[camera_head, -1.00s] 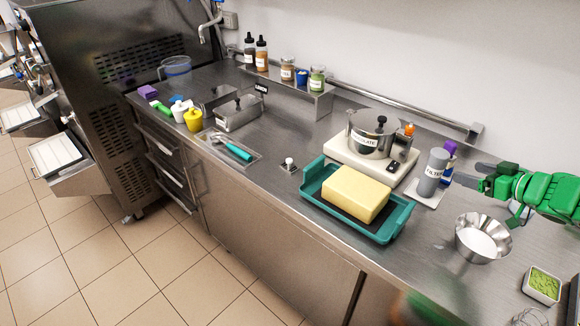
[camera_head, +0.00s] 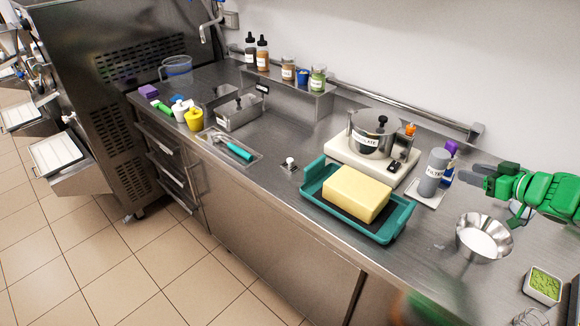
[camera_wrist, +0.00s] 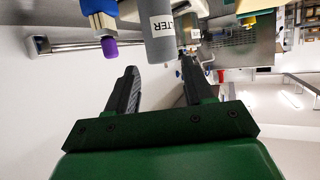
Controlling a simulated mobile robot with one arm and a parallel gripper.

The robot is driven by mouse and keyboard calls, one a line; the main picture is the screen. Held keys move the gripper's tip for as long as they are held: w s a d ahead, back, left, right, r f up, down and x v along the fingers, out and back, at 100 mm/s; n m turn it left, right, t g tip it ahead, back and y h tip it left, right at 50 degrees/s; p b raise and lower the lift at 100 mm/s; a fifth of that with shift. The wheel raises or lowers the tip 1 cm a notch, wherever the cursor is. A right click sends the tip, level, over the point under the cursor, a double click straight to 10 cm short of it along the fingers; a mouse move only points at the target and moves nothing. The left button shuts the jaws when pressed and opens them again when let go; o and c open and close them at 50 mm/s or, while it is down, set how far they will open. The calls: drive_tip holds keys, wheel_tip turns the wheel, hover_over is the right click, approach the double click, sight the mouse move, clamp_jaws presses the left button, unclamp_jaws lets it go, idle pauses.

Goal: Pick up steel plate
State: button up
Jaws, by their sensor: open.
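My gripper (camera_head: 474,176) is at the right, above the counter, pointing left with its black fingers apart and nothing between them. In the wrist view my gripper (camera_wrist: 160,68) is also empty, with the grey labelled filter bottle (camera_wrist: 162,35) beyond the fingers. I cannot tell for certain which thing is the steel plate. A flat steel tray (camera_head: 250,159) with a turquoise-handled tool on it lies left of the middle, far from my gripper. A small square metal plate (camera_head: 283,169) with a white knob lies nearer, and a thin pale plate (camera_head: 427,199) sits under the filter bottle.
A teal tray (camera_head: 318,200) with a yellow block (camera_head: 355,192) stands at the counter's front. A pot (camera_head: 371,135) sits on a pale base behind it. A steel bowl (camera_head: 484,238) stands below my gripper. Jars line a raised shelf (camera_head: 312,100) along the wall.

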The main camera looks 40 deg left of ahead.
drive_tip(key=w+a+r+m+t, duration=0.1)
drive_tip(key=w+a+r+t, duration=0.2)
drive_tip(key=a+r+t, duration=0.6)
drive_tip(key=w+a+r+m+t, duration=0.2)
drive_tip(key=w+a+r+t, duration=0.1)
drive_tip(key=a+r, duration=1.1)
drive_tip(key=s+a+f+m+g+h, duration=0.1)
drive_tip(key=s+a+f+g+h, duration=0.1)
drive_tip(key=s+a+f, duration=0.65)
drive_tip(key=s+a+f+m+g+h, duration=0.15)
drive_tip(key=s+a+f+g, duration=0.35)
drive_tip(key=s, duration=0.6)
drive_tip(key=s+a+f+m+h, duration=0.1)
drive_tip(key=s+a+f+h, duration=0.1)
drive_tip(key=s+a+f, duration=0.5)
approach(290, 160)
drive_tip(key=shift+s+a+f, duration=0.2)
drive_tip(key=shift+a+f, duration=0.05)
drive_tip(key=shift+f, duration=0.05)
drive_tip(key=shift+x, duration=0.75)
drive_tip(key=shift+w+r+x, duration=0.15)
drive_tip(key=shift+x, duration=1.45)
drive_tip(key=shift+w+r+x, duration=0.15)
drive_tip(key=shift+x, duration=1.4)
